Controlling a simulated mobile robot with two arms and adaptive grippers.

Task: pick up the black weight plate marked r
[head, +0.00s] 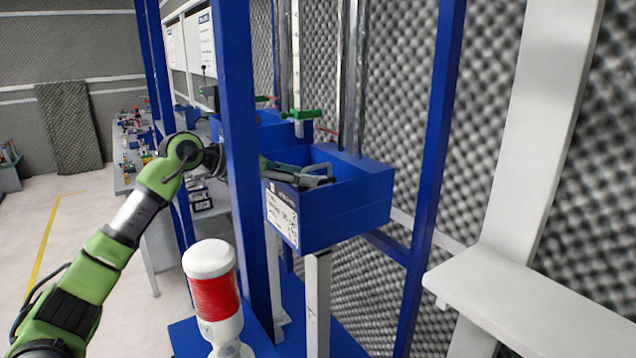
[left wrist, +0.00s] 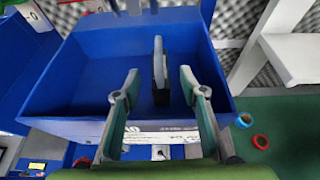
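A blue open-topped bin (head: 345,215) with a white label on its front stands on the blue frame; it fills much of the left wrist view (left wrist: 75,85). My left gripper (head: 318,173) reaches in from the left, over the bin's opening. In the left wrist view its two fingers (left wrist: 158,85) are spread apart. A thin dark upright piece with a grey upper part (left wrist: 159,62) stands inside the bin, between and beyond the fingertips, apart from both. It may be the weight plate seen nearly edge-on; no r can be read. My right gripper is not in view.
A blue upright post (head: 238,130) stands close beside my left arm. A second blue bin (head: 262,130) is behind. A white ledge (head: 540,300) is at the right. A red ring (left wrist: 260,142) and a blue ring (left wrist: 243,120) lie on green beside the bin.

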